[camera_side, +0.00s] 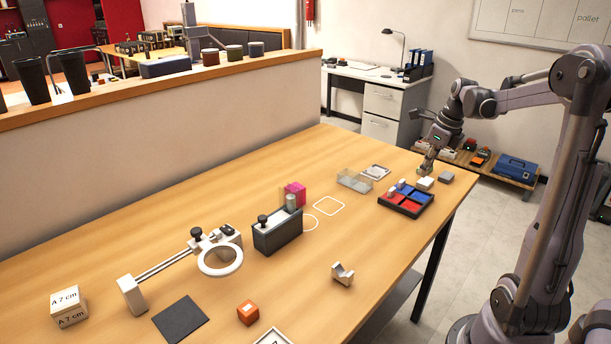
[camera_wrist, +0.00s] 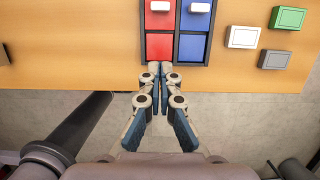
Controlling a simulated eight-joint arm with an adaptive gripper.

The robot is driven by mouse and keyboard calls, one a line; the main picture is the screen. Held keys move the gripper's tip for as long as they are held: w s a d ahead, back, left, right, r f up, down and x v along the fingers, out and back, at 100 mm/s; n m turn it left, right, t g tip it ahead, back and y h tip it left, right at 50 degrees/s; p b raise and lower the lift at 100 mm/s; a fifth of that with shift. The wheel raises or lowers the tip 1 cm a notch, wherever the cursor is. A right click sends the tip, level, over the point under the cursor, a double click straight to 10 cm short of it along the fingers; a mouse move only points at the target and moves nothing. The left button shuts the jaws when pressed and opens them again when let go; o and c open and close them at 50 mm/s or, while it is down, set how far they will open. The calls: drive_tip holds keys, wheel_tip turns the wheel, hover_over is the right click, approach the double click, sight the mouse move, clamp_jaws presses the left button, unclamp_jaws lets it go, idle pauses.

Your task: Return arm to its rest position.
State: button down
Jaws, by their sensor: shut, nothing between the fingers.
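My gripper (camera_side: 425,170) hangs fingers-down over the right end of the wooden table in the side view, close to the divided tray. In the wrist view my gripper (camera_wrist: 161,68) is shut and empty, its fingertips together. There the tips overlap the near edge of the red and blue tray (camera_wrist: 177,45); the height gap cannot be told. My arm reaches in from a base at the right of the side view.
White (camera_wrist: 243,36), grey (camera_wrist: 273,60) and green (camera_wrist: 288,18) blocks lie right of the tray in the wrist view. A clear box (camera_side: 354,181) and a black fixture (camera_side: 277,232) stand on the table. A low shelf (camera_side: 500,172) stands behind.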

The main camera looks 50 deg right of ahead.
drive_tip(key=shift+s+r, duration=0.1)
drive_tip(key=shift+r, duration=0.35)
drive_tip(key=w+a+r+n+t+h, duration=0.1)
drive_tip(key=w+a+n, duration=0.1)
drive_tip(key=a+n, duration=0.7)
drive_tip(key=w+a+r+n+t, duration=0.1)
drive_tip(key=a+n, duration=0.8)
drive_tip(key=a, duration=0.1)
drive_tip(key=s+a+f+n+t, duration=0.1)
drive_tip(key=a+n, duration=0.6)
drive_tip(key=n, duration=0.2)
drive_tip(key=s+a+f+n+t+y, duration=0.1)
drive_tip(key=s+a+f+n, duration=0.1)
drive_tip(key=a+n, duration=0.5)
drive_tip(key=shift+s+n, duration=0.3)
drive_tip(key=shift+n, duration=0.7)
